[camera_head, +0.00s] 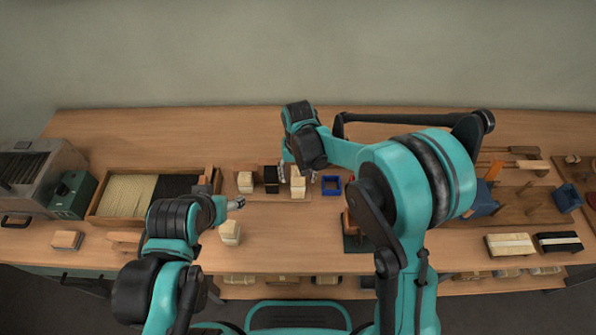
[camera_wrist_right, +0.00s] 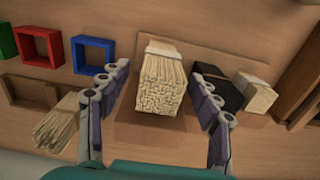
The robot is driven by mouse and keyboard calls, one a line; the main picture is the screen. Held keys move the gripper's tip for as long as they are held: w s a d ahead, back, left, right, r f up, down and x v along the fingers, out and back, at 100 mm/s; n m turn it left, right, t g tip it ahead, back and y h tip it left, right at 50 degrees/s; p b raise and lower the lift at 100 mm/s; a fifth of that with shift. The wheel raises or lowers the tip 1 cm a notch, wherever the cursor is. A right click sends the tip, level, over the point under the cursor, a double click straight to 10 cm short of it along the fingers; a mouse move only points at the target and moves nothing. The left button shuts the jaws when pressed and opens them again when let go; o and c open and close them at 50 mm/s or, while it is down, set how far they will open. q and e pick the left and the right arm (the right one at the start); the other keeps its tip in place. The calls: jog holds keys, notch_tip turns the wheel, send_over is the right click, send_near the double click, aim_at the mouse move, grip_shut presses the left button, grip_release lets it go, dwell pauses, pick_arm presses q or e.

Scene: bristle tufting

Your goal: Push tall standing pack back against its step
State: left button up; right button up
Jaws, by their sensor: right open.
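A pale bristle pack with a light band (camera_wrist_right: 162,85) stands upright, its bristle ends facing the right wrist camera. It also shows in the head view (camera_head: 298,187). My right gripper (camera_wrist_right: 160,95) is open, with one finger on each side of the pack. I see gaps between fingers and pack, so no grip shows. A wooden board or step (camera_wrist_right: 207,62) lies around and behind the pack; whether they touch is unclear. My left gripper (camera_head: 236,204) is near a pale block (camera_head: 230,232) at the front; its jaw opening is too small to tell.
A black pack (camera_head: 271,175) and another pale pack (camera_head: 246,181) stand left of the tall pack in the head view. A blue square frame (camera_head: 331,185) is to its right. A bristle tray (camera_head: 100,205) lies at left. Table behind the packs is clear.

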aim_at(298, 184)
notch_tip(298, 184, down, 5)
jog(key=shift+r+b, duration=0.1)
jog(key=shift+b, duration=0.55)
jog(key=c, duration=1.3)
